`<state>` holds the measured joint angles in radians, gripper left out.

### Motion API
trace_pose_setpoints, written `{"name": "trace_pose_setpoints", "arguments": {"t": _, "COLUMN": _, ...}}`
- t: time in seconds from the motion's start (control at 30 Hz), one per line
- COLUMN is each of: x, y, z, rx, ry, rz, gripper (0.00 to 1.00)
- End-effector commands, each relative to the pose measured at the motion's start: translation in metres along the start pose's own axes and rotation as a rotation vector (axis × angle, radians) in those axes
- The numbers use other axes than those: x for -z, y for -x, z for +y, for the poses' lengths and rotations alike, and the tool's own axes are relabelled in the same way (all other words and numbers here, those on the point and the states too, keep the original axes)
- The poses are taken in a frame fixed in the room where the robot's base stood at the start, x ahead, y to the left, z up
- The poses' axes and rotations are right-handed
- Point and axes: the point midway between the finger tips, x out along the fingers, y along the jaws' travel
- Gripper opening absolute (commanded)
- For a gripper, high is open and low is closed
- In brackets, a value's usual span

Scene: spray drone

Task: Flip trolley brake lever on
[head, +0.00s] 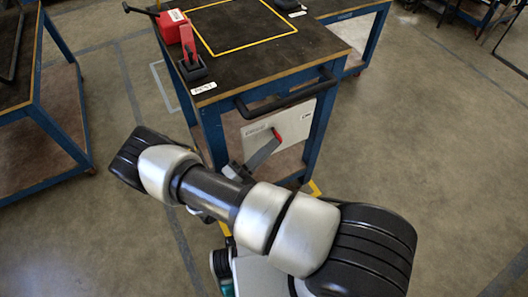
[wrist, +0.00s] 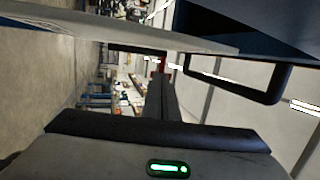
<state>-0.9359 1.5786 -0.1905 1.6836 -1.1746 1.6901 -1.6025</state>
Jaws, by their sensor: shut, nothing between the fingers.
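The blue trolley (head: 208,135) stands ahead of me with a pale plate (head: 300,122) on its front. A small red part (head: 277,134), apparently the brake lever's end, shows against this plate. It also shows in the wrist view as a red spot (wrist: 161,63) just beyond my fingertips. My gripper (wrist: 161,80) is shut and empty, its dark fingers pointing at the red part. In the head view the grey bar below the red part appears to be my gripper (head: 268,146). I cannot tell whether they touch, nor the lever's position; most of it is hidden.
A black handle bar (head: 285,95) runs along the trolley's front edge, and its loop shows close at right in the wrist view (wrist: 240,90). On the trolley top are a red clamp (head: 188,45) and a red block (head: 171,26). Another table (head: 45,115) stands left. Floor at right is clear.

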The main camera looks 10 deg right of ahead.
Motion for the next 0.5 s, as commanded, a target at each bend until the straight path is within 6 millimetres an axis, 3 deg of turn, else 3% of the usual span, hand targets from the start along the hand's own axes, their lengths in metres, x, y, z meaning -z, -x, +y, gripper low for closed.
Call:
{"name": "trace_pose_setpoints", "arguments": {"t": 0.27, "x": 0.000, "y": -0.001, "z": -0.001, "rx": -0.003, "ry": -0.001, "rz": 0.000, "gripper": 0.00}}
{"name": "trace_pose_setpoints", "arguments": {"t": 0.5, "x": 0.003, "y": -0.018, "z": -0.011, "rx": -0.126, "ry": -0.026, "rz": 0.001, "gripper": 0.00}}
